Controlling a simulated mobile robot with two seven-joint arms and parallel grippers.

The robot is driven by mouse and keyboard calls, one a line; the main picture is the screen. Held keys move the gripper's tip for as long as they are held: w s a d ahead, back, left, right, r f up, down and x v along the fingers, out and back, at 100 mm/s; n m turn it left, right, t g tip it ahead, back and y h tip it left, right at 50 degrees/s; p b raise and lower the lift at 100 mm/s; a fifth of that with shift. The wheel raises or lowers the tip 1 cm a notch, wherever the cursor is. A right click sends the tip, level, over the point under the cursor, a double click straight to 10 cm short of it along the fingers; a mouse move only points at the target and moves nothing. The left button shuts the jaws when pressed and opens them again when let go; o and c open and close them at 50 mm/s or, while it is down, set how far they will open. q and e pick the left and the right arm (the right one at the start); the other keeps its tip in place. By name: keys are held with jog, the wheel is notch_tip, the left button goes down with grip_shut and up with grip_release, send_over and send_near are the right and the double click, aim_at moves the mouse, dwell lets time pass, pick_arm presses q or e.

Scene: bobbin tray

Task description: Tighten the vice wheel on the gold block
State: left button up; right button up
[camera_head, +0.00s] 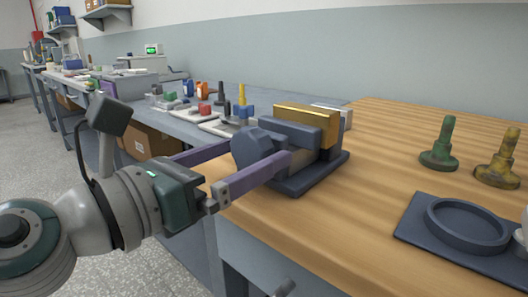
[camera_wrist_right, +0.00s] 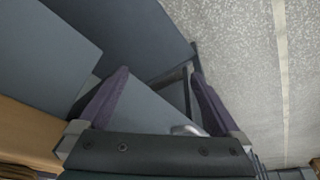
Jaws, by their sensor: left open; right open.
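The vice (camera_head: 322,172) stands on the wooden bench top, dark blue-grey with a flat base. The gold block (camera_head: 308,118) sits upright in it, between the dark front jaw and a pale grey part behind. The dark, lobed vice wheel (camera_head: 250,146) faces left toward my left gripper (camera_head: 254,152). That gripper is open, with its purple fingers on either side of the wheel; contact cannot be told. The far finger is partly hidden behind the wheel. My right gripper (camera_wrist_right: 160,76) is open and empty in the right wrist view, away from the vice.
A green bobbin-like piece (camera_head: 439,148) and a brownish-yellow one (camera_head: 499,160) stand at the right. A dark tray (camera_head: 425,234) with a round ring lies at the front right. Small items crowd the grey bench (camera_head: 190,118) behind. Wood between vice and tray is clear.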

pick_arm(q)
jog(key=c, duration=1.3)
